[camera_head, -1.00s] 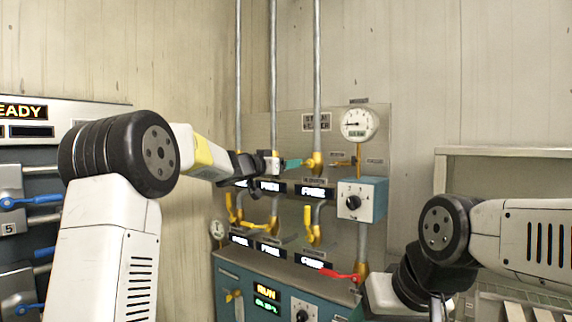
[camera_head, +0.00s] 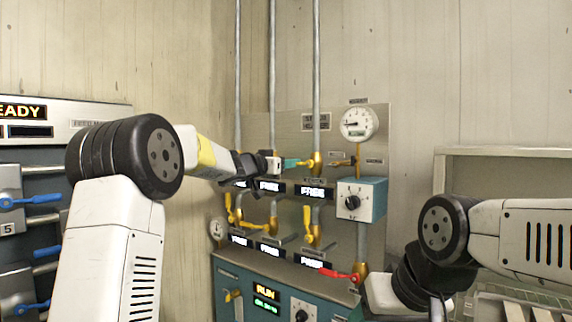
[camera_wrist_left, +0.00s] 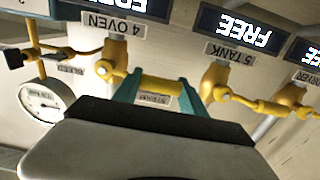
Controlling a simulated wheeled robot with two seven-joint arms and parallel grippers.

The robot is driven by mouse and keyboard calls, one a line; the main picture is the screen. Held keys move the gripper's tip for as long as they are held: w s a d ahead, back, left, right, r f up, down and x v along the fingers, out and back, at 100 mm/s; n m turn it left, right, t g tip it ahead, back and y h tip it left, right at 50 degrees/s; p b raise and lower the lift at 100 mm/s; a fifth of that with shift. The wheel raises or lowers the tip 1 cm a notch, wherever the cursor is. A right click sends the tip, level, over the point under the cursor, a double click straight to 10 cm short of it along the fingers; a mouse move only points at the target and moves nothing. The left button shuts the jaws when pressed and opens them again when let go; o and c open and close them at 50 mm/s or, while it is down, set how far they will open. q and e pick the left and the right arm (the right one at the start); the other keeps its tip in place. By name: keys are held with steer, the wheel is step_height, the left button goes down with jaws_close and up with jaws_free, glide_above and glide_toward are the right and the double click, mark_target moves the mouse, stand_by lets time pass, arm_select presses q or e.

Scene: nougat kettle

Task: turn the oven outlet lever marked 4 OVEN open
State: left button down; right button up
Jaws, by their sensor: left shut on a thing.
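The yellow 4 OVEN lever (camera_wrist_left: 160,85) lies across the left wrist view, which shows the panel upside down. It runs sideways from its yellow valve body (camera_wrist_left: 110,69), beside the plate marked 4 OVEN (camera_wrist_left: 114,25). My left gripper (camera_wrist_left: 158,92) has its teal fingers on either side of this lever, shut on it. In the head view the left gripper (camera_head: 291,162) reaches the upper valve row, beside a yellow valve (camera_head: 315,162); the lever is mostly hidden there. My right arm shows at right, but its fingers are not visible.
The 5 TANK valve (camera_wrist_left: 216,80) is beside the held lever. A pressure gauge (camera_head: 359,124) and a teal knob box (camera_head: 361,199) are to the right. Other yellow levers and a red lever (camera_head: 341,275) sit lower. A shelf (camera_head: 510,153) stands at far right.

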arm_select(q)
steer(key=shift+r, duration=0.15)
steer(key=shift+r+m, duration=0.55)
steer(key=shift+m, duration=0.45)
steer(key=r+m, duration=0.1)
steer(key=m, duration=0.1)
steer(key=shift+s+d+r+m, duration=0.2)
steer(key=shift+d+r+m, duration=0.1)
steer(key=shift+r, duration=0.05)
steer(key=r+m, duration=0.1)
steer(key=d+m, duration=0.1)
steer(key=m, duration=0.1)
steer(key=s+r+m, duration=0.1)
steer(key=shift+d+r+m, duration=0.25)
steer(key=shift+r+m, duration=0.05)
steer(key=shift+s+d+r+m, duration=0.3)
steer(key=shift+s+d+m, duration=0.35)
steer(key=shift+m, duration=0.8)
steer(key=shift+s+d+r+m, duration=0.45)
steer(key=shift+d+m, duration=0.4)
steer(key=shift+m, duration=0.65)
steer(key=shift+s+d+r+m, duration=0.2)
steer(key=shift+s+d+m, duration=0.5)
steer(key=shift+m, duration=0.75)
steer(key=shift+w+d, duration=0.1)
steer(key=c, duration=0.6)
jaws_free()
steer(key=shift+c, duration=0.2)
